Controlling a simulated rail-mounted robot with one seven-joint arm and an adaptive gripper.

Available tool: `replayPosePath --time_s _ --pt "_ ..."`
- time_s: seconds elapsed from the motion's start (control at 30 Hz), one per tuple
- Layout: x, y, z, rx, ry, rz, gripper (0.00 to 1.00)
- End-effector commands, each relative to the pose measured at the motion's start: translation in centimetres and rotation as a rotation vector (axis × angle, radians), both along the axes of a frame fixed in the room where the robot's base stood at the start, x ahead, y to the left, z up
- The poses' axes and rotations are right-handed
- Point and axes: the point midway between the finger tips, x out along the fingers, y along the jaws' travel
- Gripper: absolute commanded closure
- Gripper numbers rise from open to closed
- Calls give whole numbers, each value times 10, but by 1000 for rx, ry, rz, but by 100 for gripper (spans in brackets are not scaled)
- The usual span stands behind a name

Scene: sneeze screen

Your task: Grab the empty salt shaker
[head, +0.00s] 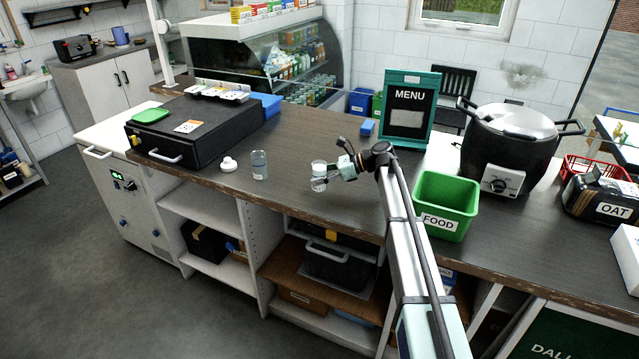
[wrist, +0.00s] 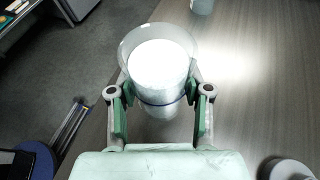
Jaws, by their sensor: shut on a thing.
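My gripper (head: 326,180) is shut on a clear, open-topped shaker (head: 319,172) near the counter's front edge. The wrist view shows my gripper's fingers (wrist: 160,108) on both sides of this shaker (wrist: 158,62). White stuff fills it to a little below its clear rim, so it does not look empty. A second shaker (head: 259,165), clear greyish with no white fill visible, stands upright to the left, apart from my gripper. Part of a greyish container (wrist: 201,6), likely this one, shows at the wrist view's top. I cannot tell whether the held shaker touches the counter.
A small white lid-like piece (head: 228,164) lies left of the second shaker. A black case (head: 190,132) stands farther left. A green FOOD bin (head: 446,203) and a large cooker (head: 508,150) stand right of my arm. The counter (head: 300,145) behind the shakers is clear.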

Motion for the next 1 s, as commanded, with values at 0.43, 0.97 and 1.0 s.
replayPosePath --time_s 0.43,0.97,1.0 --pt "1 0 109 1 -3 0 93" --pt "0 0 174 1 0 0 93" --pt "0 0 175 1 0 0 93"
